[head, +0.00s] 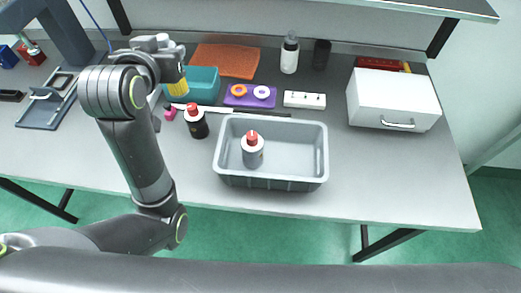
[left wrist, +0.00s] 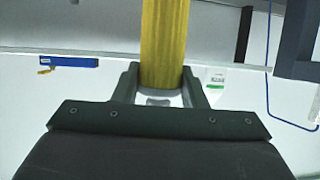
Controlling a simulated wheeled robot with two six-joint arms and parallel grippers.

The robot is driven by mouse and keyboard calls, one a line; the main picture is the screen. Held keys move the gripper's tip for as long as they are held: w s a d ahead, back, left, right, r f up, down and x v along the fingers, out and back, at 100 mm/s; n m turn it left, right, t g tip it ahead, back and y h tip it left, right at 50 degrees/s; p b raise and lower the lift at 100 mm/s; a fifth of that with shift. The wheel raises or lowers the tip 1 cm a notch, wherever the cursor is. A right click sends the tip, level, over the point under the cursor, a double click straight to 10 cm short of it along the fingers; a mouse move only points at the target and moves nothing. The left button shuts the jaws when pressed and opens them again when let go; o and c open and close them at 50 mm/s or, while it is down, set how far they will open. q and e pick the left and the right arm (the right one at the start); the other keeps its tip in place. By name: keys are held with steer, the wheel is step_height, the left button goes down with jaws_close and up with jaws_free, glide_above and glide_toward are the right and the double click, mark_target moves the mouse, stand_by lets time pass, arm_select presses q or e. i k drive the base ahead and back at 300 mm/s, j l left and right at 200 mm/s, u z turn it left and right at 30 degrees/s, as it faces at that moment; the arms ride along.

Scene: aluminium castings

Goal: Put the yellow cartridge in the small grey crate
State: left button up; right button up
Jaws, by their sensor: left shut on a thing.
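The yellow cartridge (head: 178,88) is held by my left gripper (head: 176,74), above the left part of the table by a teal bin. In the left wrist view, the cartridge (left wrist: 164,42) is a yellow cylinder between the two fingers of my left gripper (left wrist: 158,84), which are shut on it. Its far end runs out of the top of that view. The small grey crate (head: 319,158) stands at the table's front middle, right of the gripper. A red-capped bottle (head: 252,150) stands inside its left part. My right gripper is not in view.
A dark red-capped bottle (head: 197,122) stands just left of the crate. The teal bin (head: 204,82), orange mat (head: 226,60), purple block (head: 250,96) and white strip (head: 304,100) lie behind. A white drawer box (head: 393,98) stands right; the table's front right is clear.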

mark_target(292, 164)
steer(key=k+l+z, duration=0.1)
steer(key=k+z, duration=0.15)
steer(key=k+l+z, duration=0.1)
steer(key=k+z, duration=0.2)
steer(key=z, duration=0.65)
